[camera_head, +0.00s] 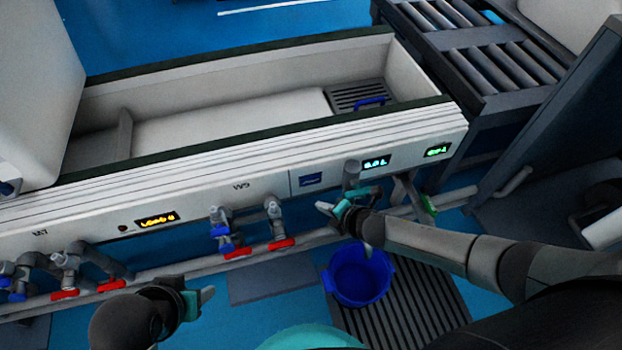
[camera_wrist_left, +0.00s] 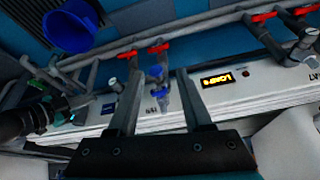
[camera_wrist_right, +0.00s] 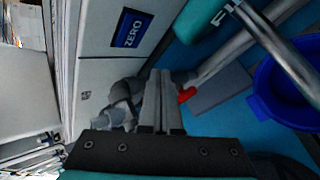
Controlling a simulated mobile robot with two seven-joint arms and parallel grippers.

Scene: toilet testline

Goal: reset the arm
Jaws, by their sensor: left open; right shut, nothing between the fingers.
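My right arm (camera_head: 440,243) reaches in from the right. Its gripper (camera_head: 323,207) is in front of the white test line's front panel, above and left of the blue bucket. In the right wrist view its two fingers (camera_wrist_right: 158,75) are together with nothing between them. My left gripper (camera_head: 208,295) is at the lower left, in front of the panel and its valves. In the left wrist view its fingers (camera_wrist_left: 157,80) are spread apart and empty, with a blue-handled valve (camera_wrist_left: 160,98) seen beyond the gap.
The white test line trough (camera_head: 225,115) runs across the view. Pipes with red-handled valves (camera_head: 281,244) stick out below its panel. A blue bucket (camera_head: 358,275) stands on the floor by a dark grating (camera_head: 425,300). A roller conveyor (camera_head: 490,65) is at the upper right.

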